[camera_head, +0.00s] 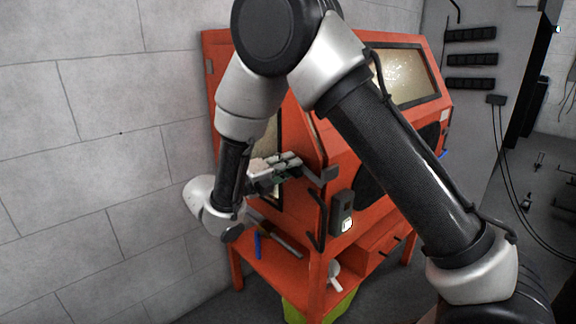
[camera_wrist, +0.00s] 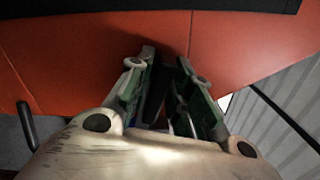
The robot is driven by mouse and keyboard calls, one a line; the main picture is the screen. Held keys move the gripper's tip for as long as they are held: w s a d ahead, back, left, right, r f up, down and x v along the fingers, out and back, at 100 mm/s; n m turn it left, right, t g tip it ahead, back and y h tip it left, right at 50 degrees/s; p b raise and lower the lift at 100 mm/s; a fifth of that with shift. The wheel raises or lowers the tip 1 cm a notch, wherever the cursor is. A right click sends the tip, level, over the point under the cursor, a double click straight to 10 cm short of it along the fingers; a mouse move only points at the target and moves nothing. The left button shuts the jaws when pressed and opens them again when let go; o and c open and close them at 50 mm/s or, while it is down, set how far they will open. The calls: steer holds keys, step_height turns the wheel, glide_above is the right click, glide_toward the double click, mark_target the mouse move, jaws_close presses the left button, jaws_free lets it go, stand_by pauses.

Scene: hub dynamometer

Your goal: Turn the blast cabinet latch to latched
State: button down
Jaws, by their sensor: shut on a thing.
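The orange blast cabinet (camera_head: 386,132) stands against the grey wall, and its orange face also fills the upper part of the wrist view (camera_wrist: 100,48). My gripper (camera_head: 290,163) is at the cabinet's left side, near the front corner. In the wrist view my gripper (camera_wrist: 164,62) has its two fingers close around a dark bar, the latch handle (camera_wrist: 157,88). A grey latch part (camera_head: 322,175) shows at the corner just right of the fingers. The fingers and palm hide much of the handle, and I cannot tell its exact angle.
A black curved handle (camera_head: 317,222) and a dark switch box (camera_head: 341,212) sit on the cabinet below the latch. A shelf with a blue item (camera_head: 258,245) is under the cabinet. The block wall (camera_head: 90,130) is close on the left.

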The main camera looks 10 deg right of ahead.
steer(key=shift+f+n, duration=0.15)
steer(key=shift+n, duration=1.45)
steer(key=c, duration=1.4)
jaws_free()
steer(key=shift+c, duration=0.2)
steer(key=shift+a, duration=0.1)
steer(key=v, duration=1.2)
steer(key=shift+f, duration=0.1)
